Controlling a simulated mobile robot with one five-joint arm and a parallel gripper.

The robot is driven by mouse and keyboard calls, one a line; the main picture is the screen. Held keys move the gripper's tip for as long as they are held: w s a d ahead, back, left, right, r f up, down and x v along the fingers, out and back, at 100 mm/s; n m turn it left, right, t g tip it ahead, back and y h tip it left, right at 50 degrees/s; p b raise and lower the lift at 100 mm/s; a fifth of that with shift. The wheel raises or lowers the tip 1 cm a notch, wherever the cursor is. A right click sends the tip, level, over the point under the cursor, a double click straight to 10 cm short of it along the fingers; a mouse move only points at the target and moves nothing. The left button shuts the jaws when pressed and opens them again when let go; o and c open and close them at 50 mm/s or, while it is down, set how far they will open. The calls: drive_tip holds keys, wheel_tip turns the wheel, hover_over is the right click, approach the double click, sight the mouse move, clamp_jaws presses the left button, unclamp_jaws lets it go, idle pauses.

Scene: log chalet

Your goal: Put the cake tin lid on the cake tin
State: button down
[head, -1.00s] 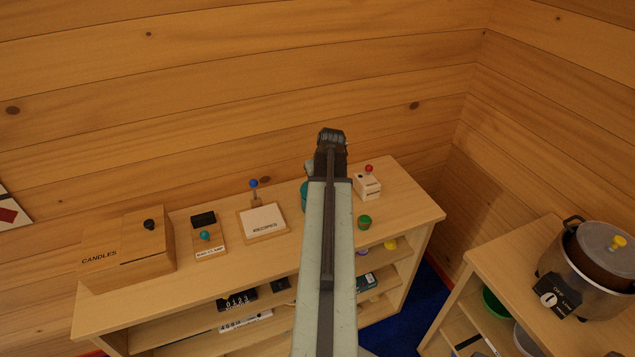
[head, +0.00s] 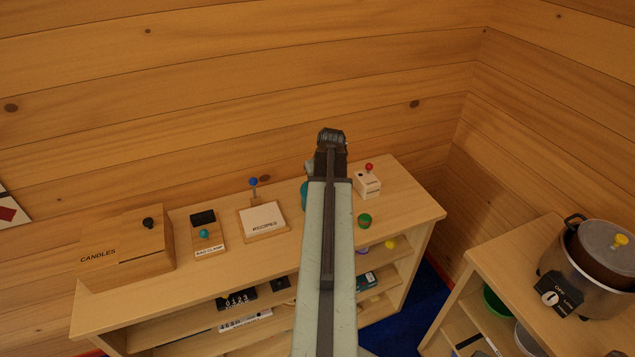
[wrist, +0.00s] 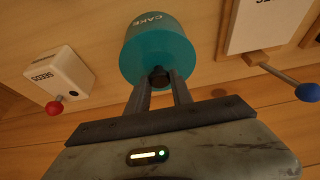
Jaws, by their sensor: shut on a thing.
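The teal cake tin, labelled CAKE (wrist: 148,22), stands on the shelf top and fills the upper middle of the wrist view. The teal cake tin lid (wrist: 158,52) faces the camera with a dark knob. My gripper (wrist: 159,76) is shut on that knob. The lid looks in line with the tin, but I cannot tell whether it rests on the tin or is just above it. In the head view only a teal sliver of the tin or lid (head: 304,195) shows left of my arm, which hides the rest and my fingers.
A white SEEDS box with a red-knobbed lever (head: 367,185) and a small green round thing (head: 364,221) are to the right. The RECIPES box (head: 264,221) with its blue-knobbed lever, a teal-knobbed board (head: 207,236) and the CANDLES box (head: 126,248) are left. A pot (head: 590,270) stands far right.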

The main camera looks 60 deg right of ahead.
drive_tip(key=shift+f, duration=0.15)
drive_tip(key=c, duration=1)
unclamp_jaws()
drive_tip(key=shift+c, duration=0.2)
drive_tip(key=p+v, duration=0.7)
drive_tip(key=shift+r, duration=0.35)
drive_tip(key=shift+s+a, duration=0.1)
drive_tip(key=shift+a, duration=0.05)
